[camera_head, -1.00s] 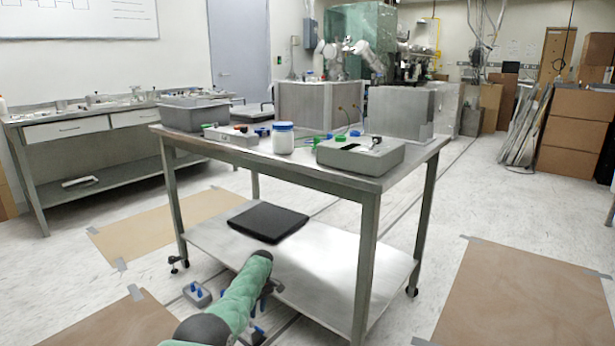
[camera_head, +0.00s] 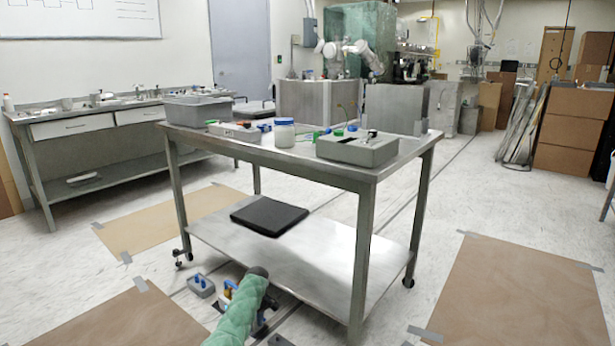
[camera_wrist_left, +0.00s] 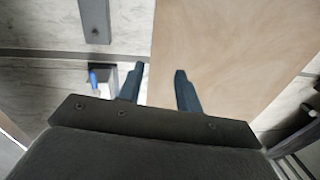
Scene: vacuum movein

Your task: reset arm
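My left arm (camera_head: 240,315), in a green sleeve, comes in at the bottom of the head view, low in front of the steel table's lower shelf. Its gripper is mostly hidden there. In the left wrist view my left gripper (camera_wrist_left: 157,72) shows two dark blue fingers held apart, with nothing between them. Below the fingers are the pale floor and a brown floor sheet (camera_wrist_left: 225,45). My right gripper is in neither view.
The wheeled steel table (camera_head: 330,262) stands just ahead, with a black flat item (camera_head: 269,215) on its lower shelf. A grey bin (camera_head: 196,110), a white jar (camera_head: 284,133) and a grey box (camera_head: 357,149) are on top. A small grey block with blue pegs (camera_head: 201,285) is on the floor.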

